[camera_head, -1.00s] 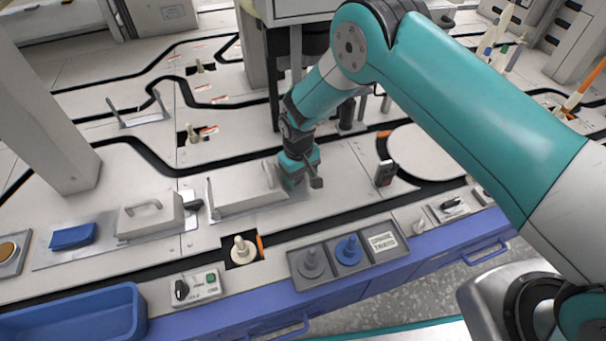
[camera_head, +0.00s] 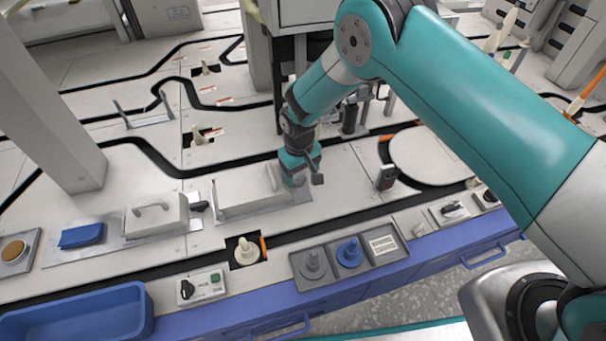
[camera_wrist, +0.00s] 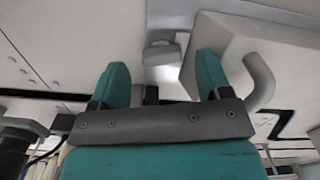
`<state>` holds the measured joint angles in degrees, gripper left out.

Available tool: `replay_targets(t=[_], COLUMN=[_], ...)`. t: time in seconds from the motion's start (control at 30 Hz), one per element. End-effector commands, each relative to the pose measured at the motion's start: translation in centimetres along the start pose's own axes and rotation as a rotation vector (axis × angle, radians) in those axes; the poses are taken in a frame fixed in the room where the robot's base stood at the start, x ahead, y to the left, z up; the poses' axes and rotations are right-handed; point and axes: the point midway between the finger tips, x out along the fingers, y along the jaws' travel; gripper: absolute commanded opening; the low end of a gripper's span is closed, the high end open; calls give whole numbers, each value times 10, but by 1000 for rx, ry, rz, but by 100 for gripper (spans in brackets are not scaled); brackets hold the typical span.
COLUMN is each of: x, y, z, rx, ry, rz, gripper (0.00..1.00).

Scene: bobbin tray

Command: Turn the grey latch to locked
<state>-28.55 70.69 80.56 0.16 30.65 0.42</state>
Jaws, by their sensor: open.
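The grey latch (camera_wrist: 163,56) shows in the wrist view as a small grey knob on a pale plate, beside a white cover with a grey loop handle (camera_wrist: 262,82). My gripper (camera_wrist: 161,78) is open, its two teal fingers apart, with the latch seen between and beyond the fingertips. I see no contact, and the latch's exact angle is hard to tell. In the head view my gripper (camera_head: 302,178) points down at the right end of the long white cover (camera_head: 243,203) and hides the latch there.
A second white cover (camera_head: 150,222) with a dark latch (camera_head: 199,206) stands to the left. A grey tray with pegs (camera_head: 330,275), a switch box (camera_head: 201,289) and a blue bin (camera_head: 75,318) line the front edge. A small dark post (camera_head: 386,177) stands right of my gripper.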

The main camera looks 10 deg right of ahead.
Motion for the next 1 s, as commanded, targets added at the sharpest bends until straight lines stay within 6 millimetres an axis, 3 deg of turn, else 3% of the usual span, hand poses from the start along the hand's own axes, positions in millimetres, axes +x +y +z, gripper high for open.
replay_targets(t=[0.03,1.0], x=[-11,-78], y=[-1,3], z=[-1,4], rx=[-2,8], ry=[6,-3], rz=[-2,3], gripper=[74,74])
